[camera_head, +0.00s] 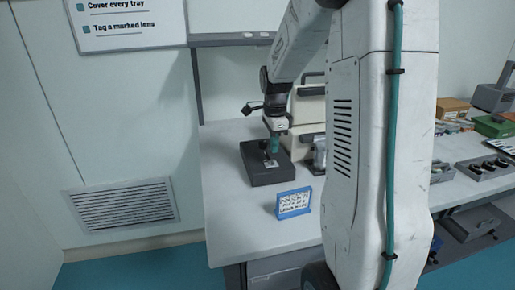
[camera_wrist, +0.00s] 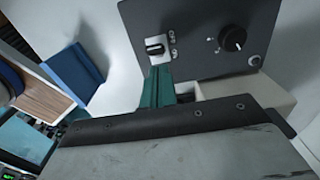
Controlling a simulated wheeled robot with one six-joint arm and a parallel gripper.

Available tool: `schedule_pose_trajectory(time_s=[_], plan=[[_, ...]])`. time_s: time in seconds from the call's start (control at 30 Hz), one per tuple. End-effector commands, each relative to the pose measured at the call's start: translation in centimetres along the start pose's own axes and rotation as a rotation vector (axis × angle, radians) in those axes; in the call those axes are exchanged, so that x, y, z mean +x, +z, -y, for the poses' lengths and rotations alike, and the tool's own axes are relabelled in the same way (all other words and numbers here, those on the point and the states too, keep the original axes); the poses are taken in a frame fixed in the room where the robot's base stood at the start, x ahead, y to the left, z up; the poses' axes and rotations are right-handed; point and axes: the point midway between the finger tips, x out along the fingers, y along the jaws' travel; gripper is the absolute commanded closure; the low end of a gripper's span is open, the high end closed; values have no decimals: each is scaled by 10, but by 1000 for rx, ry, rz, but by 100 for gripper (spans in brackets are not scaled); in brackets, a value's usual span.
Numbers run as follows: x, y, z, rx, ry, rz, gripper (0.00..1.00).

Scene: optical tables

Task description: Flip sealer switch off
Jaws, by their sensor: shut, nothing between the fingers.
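A dark grey box (camera_head: 275,177) with a sloped top sits on the white table, and my gripper (camera_head: 273,150) points down at it.
A cream machine (camera_head: 307,107) stands behind the box. A blue-framed sign (camera_head: 293,203) stands in front of it. My arm hides the table's middle. Dark switch boxes (camera_head: 484,168) and a green box (camera_head: 494,126) are at the right. The table's left front is clear.

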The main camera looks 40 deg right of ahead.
Motion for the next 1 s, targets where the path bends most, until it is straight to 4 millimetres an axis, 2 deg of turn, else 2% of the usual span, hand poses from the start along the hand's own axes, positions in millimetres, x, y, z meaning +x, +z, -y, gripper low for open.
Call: schedule_pose_trajectory(time_s=[0.23,0.6,0.87,1.0], plan=[[-1,1,0,-2,1,2,100],[-15,2,0,-3,2,3,100],[-16,2,0,-4,2,3,100],[-23,3,0,-4,1,3,100]])
